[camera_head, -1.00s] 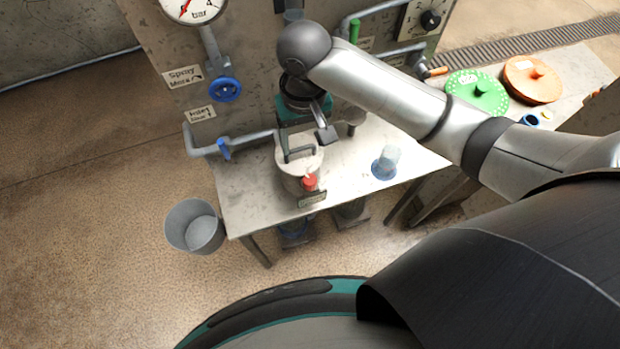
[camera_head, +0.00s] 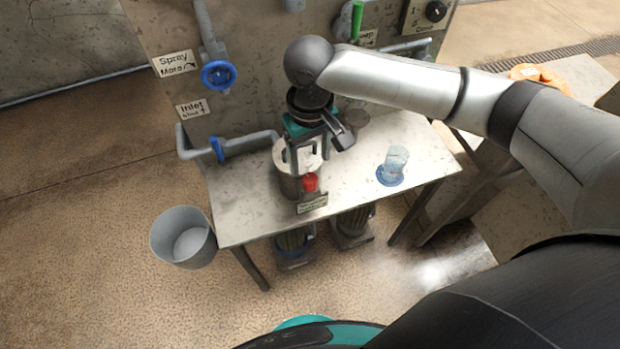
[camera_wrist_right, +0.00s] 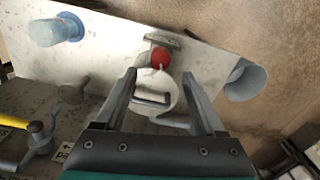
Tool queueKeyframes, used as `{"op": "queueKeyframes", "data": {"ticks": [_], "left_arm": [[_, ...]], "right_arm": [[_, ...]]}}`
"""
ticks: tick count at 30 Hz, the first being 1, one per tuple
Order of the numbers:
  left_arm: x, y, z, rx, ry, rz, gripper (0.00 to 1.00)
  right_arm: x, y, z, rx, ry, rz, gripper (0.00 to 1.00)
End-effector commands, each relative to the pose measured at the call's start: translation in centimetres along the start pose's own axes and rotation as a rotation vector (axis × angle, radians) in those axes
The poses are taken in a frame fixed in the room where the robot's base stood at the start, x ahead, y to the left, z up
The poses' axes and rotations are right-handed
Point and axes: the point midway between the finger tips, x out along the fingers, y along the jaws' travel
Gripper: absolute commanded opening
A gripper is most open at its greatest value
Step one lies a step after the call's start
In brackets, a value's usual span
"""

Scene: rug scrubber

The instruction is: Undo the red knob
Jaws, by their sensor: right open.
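The red knob (camera_head: 310,182) sits on the front side of a grey metal canister (camera_head: 288,183) with a pale lid, which stands on the bench. In the right wrist view the knob (camera_wrist_right: 160,58) shows near the top middle, beyond the lid's bar handle (camera_wrist_right: 152,98). My right gripper (camera_head: 306,158) reaches down over the canister lid. In its wrist view the fingers (camera_wrist_right: 159,74) are spread wide and empty, with the knob just past and between the tips. No contact with the knob shows. My left gripper is not in view.
The metal bench (camera_head: 350,178) carries a clear cup with blue base (camera_head: 393,166) to the right. A small label (camera_head: 312,203) stands below the knob. A grey bucket (camera_head: 183,238) is on the floor at left. Blue-handled valves (camera_head: 219,75) and pipes are behind.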

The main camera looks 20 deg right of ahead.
Motion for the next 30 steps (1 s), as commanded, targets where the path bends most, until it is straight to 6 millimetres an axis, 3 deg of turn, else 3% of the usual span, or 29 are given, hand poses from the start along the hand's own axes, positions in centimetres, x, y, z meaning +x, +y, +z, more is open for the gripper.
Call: {"op": "queueKeyframes", "data": {"ticks": [1,6,12,24,30], "left_arm": [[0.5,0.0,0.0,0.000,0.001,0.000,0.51],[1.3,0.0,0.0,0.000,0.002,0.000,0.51],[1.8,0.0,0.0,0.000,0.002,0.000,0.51],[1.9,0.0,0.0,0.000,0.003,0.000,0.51],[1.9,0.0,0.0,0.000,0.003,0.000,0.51]], "right_arm": [[1.5,0.0,0.1,0.001,-0.005,0.000,0.72],[4.7,0.0,0.1,0.000,-0.003,0.001,0.72],[7.0,0.0,0.0,0.000,-0.001,0.000,0.72],[7.5,0.0,0.0,-0.001,0.000,0.000,0.71],[7.5,0.0,0.0,-0.001,0.000,0.000,0.48]]}}
